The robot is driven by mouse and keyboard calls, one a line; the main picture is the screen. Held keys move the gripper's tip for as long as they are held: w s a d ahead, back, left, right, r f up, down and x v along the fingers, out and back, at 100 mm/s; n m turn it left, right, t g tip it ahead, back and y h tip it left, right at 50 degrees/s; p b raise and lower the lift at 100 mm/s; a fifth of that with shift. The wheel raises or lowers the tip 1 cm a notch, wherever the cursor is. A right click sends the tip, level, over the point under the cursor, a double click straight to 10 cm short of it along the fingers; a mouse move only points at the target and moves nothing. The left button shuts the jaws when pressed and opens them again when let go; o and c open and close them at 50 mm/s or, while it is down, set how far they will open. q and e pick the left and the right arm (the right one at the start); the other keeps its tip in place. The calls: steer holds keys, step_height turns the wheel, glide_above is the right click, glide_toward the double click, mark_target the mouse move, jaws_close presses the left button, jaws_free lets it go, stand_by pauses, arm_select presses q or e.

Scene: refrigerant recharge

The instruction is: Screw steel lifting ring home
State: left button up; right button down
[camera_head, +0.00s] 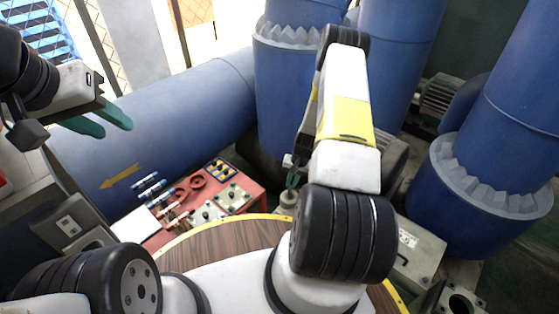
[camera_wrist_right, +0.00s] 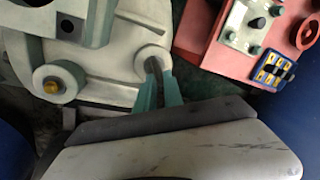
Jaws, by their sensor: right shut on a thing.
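My right gripper (camera_wrist_right: 160,88) is shut on a dark steel lifting ring (camera_wrist_right: 154,70), seen edge-on between the two teal fingers in the right wrist view. The ring stands at a round pale boss (camera_wrist_right: 150,54) on the machine casing (camera_wrist_right: 110,62). How deep its thread sits is hidden. In the head view my right gripper (camera_head: 292,178) points down beside the forearm; the ring cannot be made out there. My left gripper (camera_head: 106,120) is raised at the left with its teal fingers apart and nothing between them.
A red bench (camera_head: 256,206) with small tools and plates stands left of my right gripper; it also shows at upper right in the wrist view (camera_wrist_right: 200,22). Large blue pipes (camera_head: 285,100) rise close behind the right arm. A grey box (camera_head: 418,252) lies at right.

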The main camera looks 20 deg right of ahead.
steer(key=shift+w+a+r, duration=0.1)
steer(key=shift+w, duration=0.05)
steer(key=c, duration=1.5)
jaws_free()
steer(key=shift+s+d+r, duration=0.15)
steer(key=shift+d+r, duration=0.1)
steer(key=shift+r, duration=1)
steer(key=shift+s+d+r, duration=0.1)
steer(key=shift+d+r, duration=0.1)
steer(key=shift+r, duration=1.1)
steer(key=shift+s+d+r, duration=0.15)
steer(key=shift+d+r, duration=0.1)
steer(key=shift+r, duration=1)
